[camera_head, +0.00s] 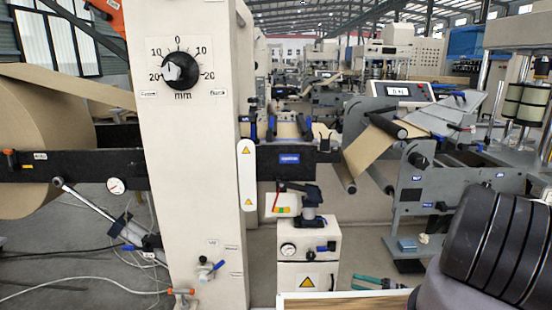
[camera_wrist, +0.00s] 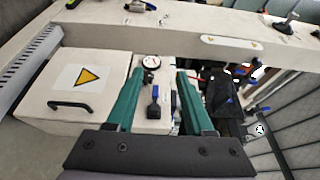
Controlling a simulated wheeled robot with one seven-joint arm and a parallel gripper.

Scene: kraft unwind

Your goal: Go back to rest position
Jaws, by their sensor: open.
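In the wrist view my gripper (camera_wrist: 160,75) shows as two green fingers on a dark mount. The fingers stand apart, with nothing held between them. A round gauge (camera_wrist: 151,62) and a blue-and-black valve handle (camera_wrist: 154,105) on a pale machine face show through the gap; I cannot tell how far off they are.
A pale column with a black dial (camera_head: 182,70) stands left of centre, beside a kraft paper roll (camera_head: 40,130). A gauge cabinet (camera_head: 308,262) stands low in the middle. A grey web machine (camera_head: 425,185) is at right. A cabinet with a black handle (camera_wrist: 70,105) is left of my fingers.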

